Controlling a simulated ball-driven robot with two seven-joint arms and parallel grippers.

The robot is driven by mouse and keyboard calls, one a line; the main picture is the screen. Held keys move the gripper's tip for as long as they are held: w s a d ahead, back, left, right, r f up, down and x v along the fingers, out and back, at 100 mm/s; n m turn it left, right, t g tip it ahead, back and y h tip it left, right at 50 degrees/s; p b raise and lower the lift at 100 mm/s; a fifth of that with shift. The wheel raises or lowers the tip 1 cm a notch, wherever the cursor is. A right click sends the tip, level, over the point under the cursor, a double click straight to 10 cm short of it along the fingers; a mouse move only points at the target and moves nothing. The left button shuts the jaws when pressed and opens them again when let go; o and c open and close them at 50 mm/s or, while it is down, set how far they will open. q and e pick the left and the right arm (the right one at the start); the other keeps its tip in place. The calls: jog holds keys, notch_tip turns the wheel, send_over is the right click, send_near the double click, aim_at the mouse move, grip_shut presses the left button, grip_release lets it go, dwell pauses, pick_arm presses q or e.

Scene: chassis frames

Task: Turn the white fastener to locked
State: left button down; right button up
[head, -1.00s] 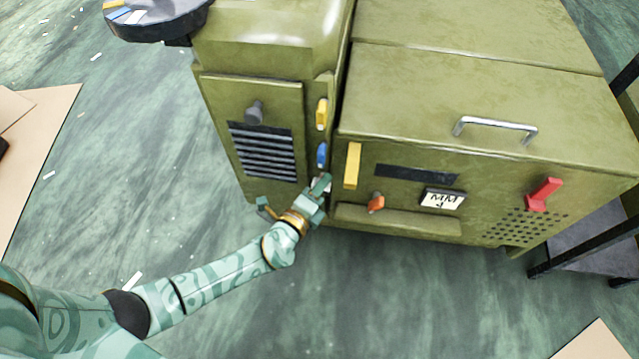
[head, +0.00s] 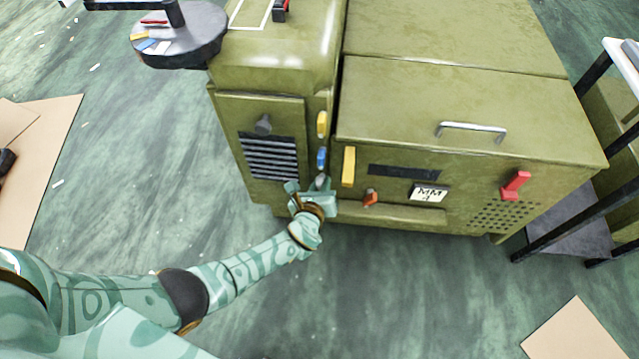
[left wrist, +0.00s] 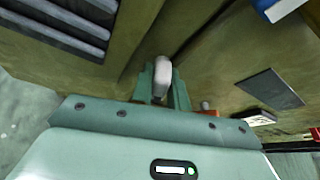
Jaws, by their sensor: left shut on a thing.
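The white fastener (left wrist: 162,77) shows in the left wrist view as a rounded white grip between the fingers of my left gripper (left wrist: 163,92). In the head view only a small pale part of the fastener (head: 320,182) shows, low on the narrow strip of the green chassis (head: 445,213), below the blue fastener (head: 321,159). My left gripper (head: 317,190) is shut on the white fastener there and hides most of it. My right gripper is not in view.
A yellow fastener (head: 322,124) sits above the blue one. A yellow bar (head: 348,167), an orange knob (head: 370,197) and a red lever (head: 515,186) stand out from the chassis front. A dark-legged table (head: 600,190) stands at the right. The floor in front is mostly clear.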

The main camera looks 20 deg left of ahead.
pick_arm(q)
jog(key=shift+m+y, duration=0.4)
jog(key=shift+m, duration=0.2)
jog(key=shift+s+f+m+g+y+p, duration=0.1)
jog(key=shift+m+g+y+p, duration=0.3)
jog(key=shift+m, duration=0.3)
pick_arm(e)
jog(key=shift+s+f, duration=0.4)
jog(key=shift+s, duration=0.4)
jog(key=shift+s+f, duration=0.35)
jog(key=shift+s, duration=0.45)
pick_arm(q)
jog(key=c, duration=1.4)
grip_release()
